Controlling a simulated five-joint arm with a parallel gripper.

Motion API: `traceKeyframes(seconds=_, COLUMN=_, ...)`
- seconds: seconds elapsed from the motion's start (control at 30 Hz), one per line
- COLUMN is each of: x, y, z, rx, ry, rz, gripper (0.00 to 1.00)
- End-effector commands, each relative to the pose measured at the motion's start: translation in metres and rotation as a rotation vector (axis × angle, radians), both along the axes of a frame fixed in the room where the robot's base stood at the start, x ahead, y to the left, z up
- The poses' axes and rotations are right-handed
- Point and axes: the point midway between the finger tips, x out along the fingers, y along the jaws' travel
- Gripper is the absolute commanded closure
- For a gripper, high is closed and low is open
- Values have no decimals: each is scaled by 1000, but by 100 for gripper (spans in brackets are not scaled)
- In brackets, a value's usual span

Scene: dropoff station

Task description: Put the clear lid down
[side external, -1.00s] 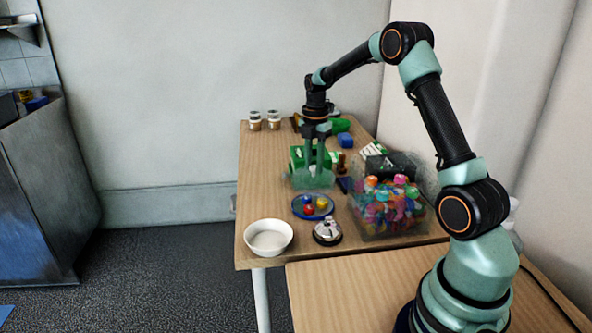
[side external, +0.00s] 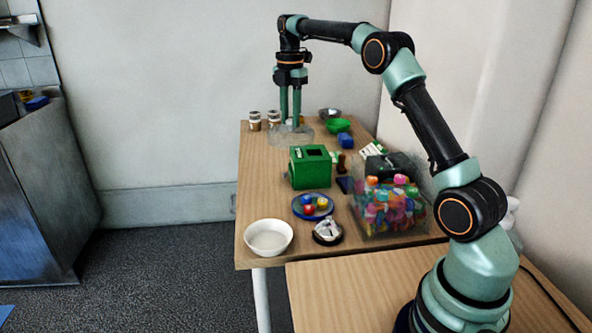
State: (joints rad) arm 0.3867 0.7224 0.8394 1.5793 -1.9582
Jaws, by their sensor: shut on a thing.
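The clear lid (side external: 277,138) is a see-through, faintly outlined piece near the far end of the wooden table. My gripper (side external: 291,124) points straight down and is shut on the clear lid at its middle. I cannot tell whether the lid touches the tabletop or hangs just above it. It is behind and a little left of a green box (side external: 311,170) with an opening in its top.
Small jars (side external: 255,121) stand at the back left and a green bowl (side external: 338,126) at the back right. A blue plate (side external: 312,207) with small balls, a white bowl (side external: 268,238) and a clear bin (side external: 390,207) of colourful items stand nearer. The left middle of the table is clear.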

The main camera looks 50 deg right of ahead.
Motion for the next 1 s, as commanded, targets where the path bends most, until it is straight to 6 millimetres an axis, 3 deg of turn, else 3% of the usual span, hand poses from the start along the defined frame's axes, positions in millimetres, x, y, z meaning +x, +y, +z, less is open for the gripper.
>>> traceKeyframes(seconds=0.1, x=23, y=19, z=-4, rx=0, ry=1, rz=4, gripper=100)
traceKeyframes(seconds=0.3, x=46, y=46, z=-9, rx=0, ry=0, rz=2, gripper=100)
traceKeyframes(seconds=0.67, x=57, y=63, z=-20, rx=1, ry=3, rz=-1, gripper=100)
traceKeyframes(seconds=0.83, x=56, y=63, z=-40, rx=1, ry=3, rz=-1, gripper=100)
traceKeyframes(seconds=1.0, x=55, y=63, z=-77, rx=1, ry=6, rz=-1, gripper=100)
